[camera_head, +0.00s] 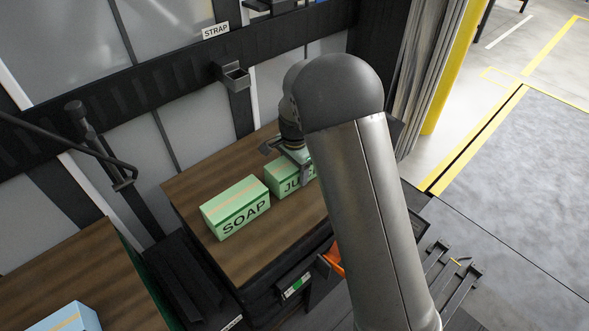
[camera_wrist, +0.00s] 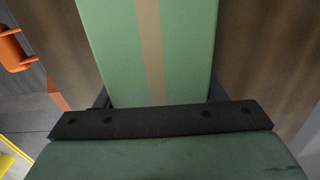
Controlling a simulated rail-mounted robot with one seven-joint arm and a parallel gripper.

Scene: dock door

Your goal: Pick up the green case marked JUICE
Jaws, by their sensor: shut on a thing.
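The green case marked JUICE (camera_head: 282,183) stands on a brown wooden top (camera_head: 192,187), partly hidden behind my arm. My gripper (camera_head: 287,160) is over it and shut on it. In the wrist view the green case (camera_wrist: 128,55), with a tan tape stripe along its top, fills the middle, and a dark bar of my gripper (camera_wrist: 160,121) crosses in front of it. The fingertips are mostly hidden. I cannot tell whether the case is touching the wood or lifted slightly.
A green case marked SOAP (camera_head: 236,207) stands close on the left. A blue case (camera_head: 68,318) is at the lower left. A wall rail with a STRAP label (camera_head: 215,31) and a small grey bracket (camera_head: 232,75) are behind. An orange part (camera_head: 333,260) is at the front edge.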

